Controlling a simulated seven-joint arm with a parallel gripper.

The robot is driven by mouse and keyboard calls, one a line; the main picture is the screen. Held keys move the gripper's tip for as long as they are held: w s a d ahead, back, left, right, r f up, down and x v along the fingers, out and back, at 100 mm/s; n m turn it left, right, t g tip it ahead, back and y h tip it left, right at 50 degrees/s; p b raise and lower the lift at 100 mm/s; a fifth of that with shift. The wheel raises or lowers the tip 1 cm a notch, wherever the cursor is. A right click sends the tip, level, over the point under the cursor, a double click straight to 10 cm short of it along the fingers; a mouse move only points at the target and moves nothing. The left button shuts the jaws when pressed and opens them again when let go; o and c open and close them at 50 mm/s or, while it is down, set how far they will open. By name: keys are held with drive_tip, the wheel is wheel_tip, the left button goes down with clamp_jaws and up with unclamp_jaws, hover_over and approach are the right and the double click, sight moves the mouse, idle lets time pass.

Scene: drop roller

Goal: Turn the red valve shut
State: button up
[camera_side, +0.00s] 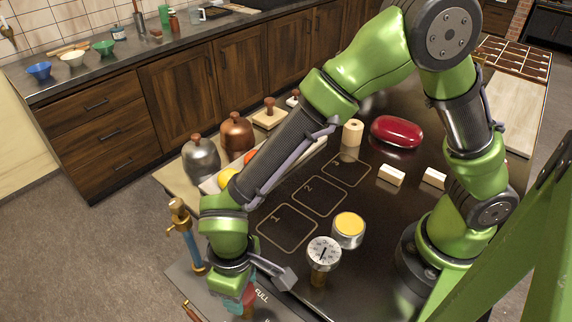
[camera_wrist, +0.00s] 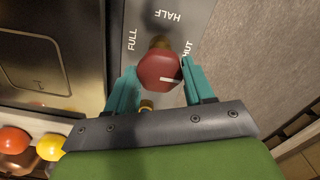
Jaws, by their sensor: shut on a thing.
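The white line points right, towards the SHUT side. My gripper (camera_wrist: 158,82) has its teal fingers on either side of the knob and is shut on it. In the side view a bit of the red valve (camera_side: 248,299) shows under my gripper (camera_side: 238,290) at the lower edge; the fingers are mostly hidden there.
A dial gauge (camera_side: 324,253) on a brass stem stands right of my gripper. A brass fitting with a blue pipe (camera_side: 193,240) stands to the left. A tin with yellow contents (camera_side: 348,229) is near the numbered squares. A red oval case (camera_side: 397,131) lies farther back.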

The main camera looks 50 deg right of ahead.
drive_tip(key=shift+m, duration=0.3)
drive_tip(key=o, duration=1)
drive_tip(key=shift+o, duration=0.2)
drive_tip(key=shift+r, duration=0.1)
wheel_tip(320, 180, up, 17)
